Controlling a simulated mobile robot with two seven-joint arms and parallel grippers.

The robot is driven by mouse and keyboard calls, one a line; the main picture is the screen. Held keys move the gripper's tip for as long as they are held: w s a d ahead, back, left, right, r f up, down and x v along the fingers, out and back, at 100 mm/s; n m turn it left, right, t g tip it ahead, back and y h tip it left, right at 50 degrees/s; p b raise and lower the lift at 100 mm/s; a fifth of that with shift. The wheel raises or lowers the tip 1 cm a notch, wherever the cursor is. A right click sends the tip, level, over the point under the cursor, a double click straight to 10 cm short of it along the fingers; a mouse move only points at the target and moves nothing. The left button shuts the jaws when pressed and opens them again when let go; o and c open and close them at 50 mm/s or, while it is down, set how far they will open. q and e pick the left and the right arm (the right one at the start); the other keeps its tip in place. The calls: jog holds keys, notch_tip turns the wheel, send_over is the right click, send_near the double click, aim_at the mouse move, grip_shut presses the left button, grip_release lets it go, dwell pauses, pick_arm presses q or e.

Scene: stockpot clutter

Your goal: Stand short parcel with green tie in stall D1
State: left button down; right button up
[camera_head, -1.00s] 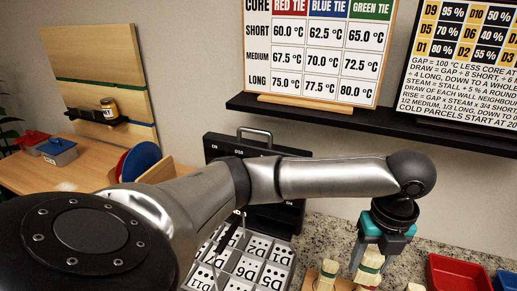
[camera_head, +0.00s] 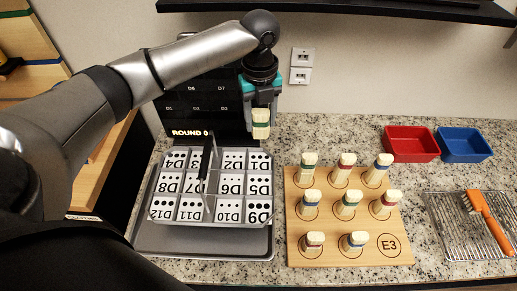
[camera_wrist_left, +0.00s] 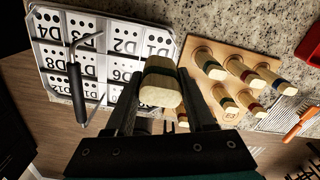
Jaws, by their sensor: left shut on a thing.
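My left gripper (camera_head: 262,98) is shut on a pale wooden parcel with a green tie (camera_head: 261,122). It holds the parcel upright above the counter, behind the stall tray's far right corner in the head view. In the left wrist view the held parcel (camera_wrist_left: 160,88) sits between the two dark fingers. The stall tray (camera_head: 210,222) has labelled cells, which read upside down in the head view. Stall D1 (camera_head: 260,161) is the far right cell and looks empty; its label also shows in the left wrist view (camera_wrist_left: 155,42). My right gripper is not in view.
A handle with a metal rod (camera_head: 205,160) rises over the tray's middle. A wooden board (camera_head: 370,248) on the right bears several parcels with red, blue and green ties. A red bin (camera_head: 411,144), a blue bin (camera_head: 463,145) and a rack with an orange brush (camera_head: 490,222) lie further right.

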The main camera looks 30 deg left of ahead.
pick_arm(q)
notch_tip(320, 180, down, 11)
jog(key=shift+f+b, duration=0.15)
jog(key=shift+b, duration=0.25)
jog(key=shift+f, duration=0.1)
jog(key=shift+c, duration=1.2)
grip_release()
notch_tip(320, 180, up, 12)
jog(key=shift+s+a+r+p, duration=0.1)
jog(key=shift+r+p, duration=0.05)
jog(key=shift+p, duration=0.25)
